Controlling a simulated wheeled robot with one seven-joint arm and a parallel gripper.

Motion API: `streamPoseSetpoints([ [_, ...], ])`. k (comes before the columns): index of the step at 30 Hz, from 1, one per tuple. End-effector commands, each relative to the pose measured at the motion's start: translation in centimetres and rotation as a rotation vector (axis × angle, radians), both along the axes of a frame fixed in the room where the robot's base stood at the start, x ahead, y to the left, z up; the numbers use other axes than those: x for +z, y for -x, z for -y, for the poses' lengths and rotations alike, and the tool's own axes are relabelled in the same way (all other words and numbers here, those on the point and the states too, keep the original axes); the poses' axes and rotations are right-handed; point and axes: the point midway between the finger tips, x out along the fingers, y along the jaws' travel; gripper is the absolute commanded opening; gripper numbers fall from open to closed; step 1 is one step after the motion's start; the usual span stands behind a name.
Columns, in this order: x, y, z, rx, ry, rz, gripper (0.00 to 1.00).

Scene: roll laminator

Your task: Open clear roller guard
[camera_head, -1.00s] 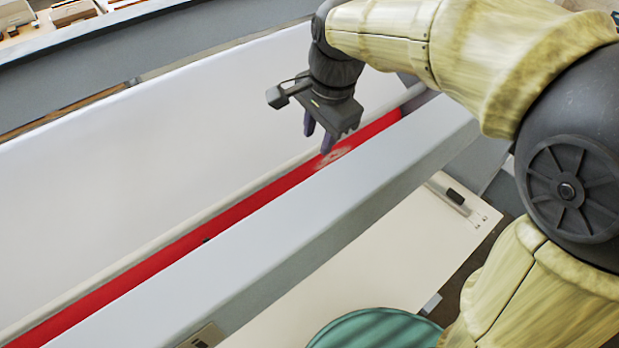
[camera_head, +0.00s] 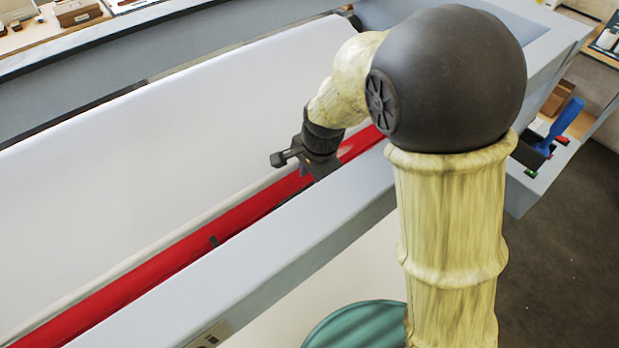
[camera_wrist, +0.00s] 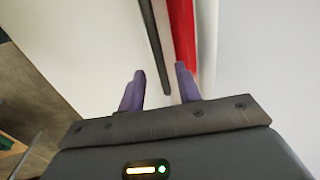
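The red roller (camera_head: 150,268) runs diagonally across the laminator in the head view, beside the white roll (camera_head: 180,130) and behind a long grey beam (camera_head: 290,235). I cannot make out the clear guard's outline. My gripper (camera_head: 318,174) hangs at the red roller near the beam's far edge, right of the knob; its fingertips are hidden there. In the wrist view its two purple fingers (camera_wrist: 160,82) are apart with nothing held. The red roller (camera_wrist: 183,35) and a dark strip (camera_wrist: 155,45) lie beyond them.
My arm covers part of the beam's right side. A blue object (camera_head: 567,116) stands in a side compartment at the right. A shelf with small boxes (camera_head: 75,12) lies at the top left. Grey floor (camera_head: 560,270) is open at the lower right.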

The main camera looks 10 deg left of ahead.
Motion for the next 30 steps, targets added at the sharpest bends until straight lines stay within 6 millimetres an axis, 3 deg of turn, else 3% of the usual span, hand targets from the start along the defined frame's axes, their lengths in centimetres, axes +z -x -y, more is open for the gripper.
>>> streamPoseSetpoints([
  [6, -2.4, -0.3, -0.3, -0.001, 0.002, -0.003, 0.34],
  [16, -2.9, -0.4, -0.4, 0.000, 0.000, 0.000, 0.34],
  [21, -2.8, -0.4, -0.4, 0.000, 0.000, 0.000, 0.03],
  [22, -2.8, -0.4, -0.4, 0.000, 0.000, 0.000, 0.00],
  [30, -2.9, -0.1, -0.1, -0.001, -0.001, -0.001, 0.00],
])
